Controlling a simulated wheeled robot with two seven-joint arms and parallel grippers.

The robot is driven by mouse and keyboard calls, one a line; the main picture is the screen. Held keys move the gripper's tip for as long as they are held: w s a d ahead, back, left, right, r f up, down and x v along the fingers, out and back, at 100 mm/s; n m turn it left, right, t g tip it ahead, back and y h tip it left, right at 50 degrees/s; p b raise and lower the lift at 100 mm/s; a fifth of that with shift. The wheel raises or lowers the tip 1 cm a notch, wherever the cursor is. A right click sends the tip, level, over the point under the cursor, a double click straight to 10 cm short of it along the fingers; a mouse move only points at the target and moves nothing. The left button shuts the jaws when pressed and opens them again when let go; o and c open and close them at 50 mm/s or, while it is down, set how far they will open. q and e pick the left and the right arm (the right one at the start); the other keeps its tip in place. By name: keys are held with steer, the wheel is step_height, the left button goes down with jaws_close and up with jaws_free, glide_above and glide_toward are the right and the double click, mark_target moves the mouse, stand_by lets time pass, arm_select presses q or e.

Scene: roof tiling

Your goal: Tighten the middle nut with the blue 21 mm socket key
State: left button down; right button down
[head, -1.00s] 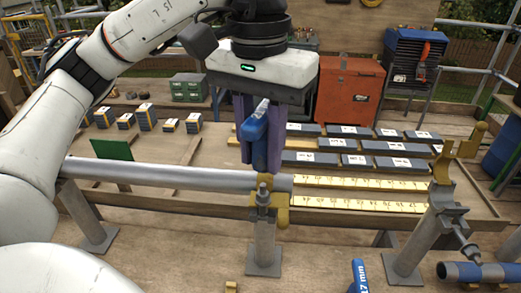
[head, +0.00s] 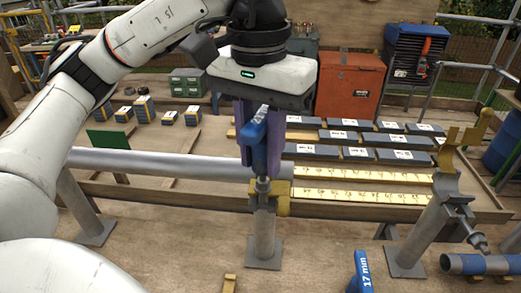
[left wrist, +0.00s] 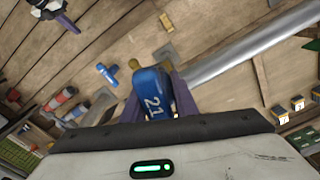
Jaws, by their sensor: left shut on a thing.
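My left gripper (head: 259,140) is shut on the blue socket key (head: 258,145), which stands upright between its purple fingers. The key's handle in the left wrist view (left wrist: 155,95) reads "21". The middle nut sits on the yellow clamp (head: 283,198) of the middle post, which bears the grey pipe (head: 160,165). The key's grey lower end is right over the clamp bolt and hides the nut; I cannot tell if it is fully seated. A dark and purple thing in the left wrist view (left wrist: 55,12) looks like my right gripper; its jaws are unclear.
Grey tile-like blocks (head: 345,136) and yellow marked strips (head: 350,197) lie on the table behind. A red cabinet (head: 350,87) stands farther back.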

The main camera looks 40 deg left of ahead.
mark_target(259, 182)
arm_select(q)
steer(key=shift+f+b, duration=1.8)
steer(key=shift+f, duration=0.15)
steer(key=shift+a+r+m+p, duration=0.15)
steer(key=shift+m+p, duration=0.15)
steer(key=shift+m, duration=0.8)
steer(key=shift+f+m+b, duration=0.25)
steer(key=shift+m+b, duration=0.2)
steer(key=shift+m, duration=0.05)
steer(key=shift+r+m+p, duration=0.2)
steer(key=shift+m+p, duration=0.1)
steer(key=shift+m, duration=1)
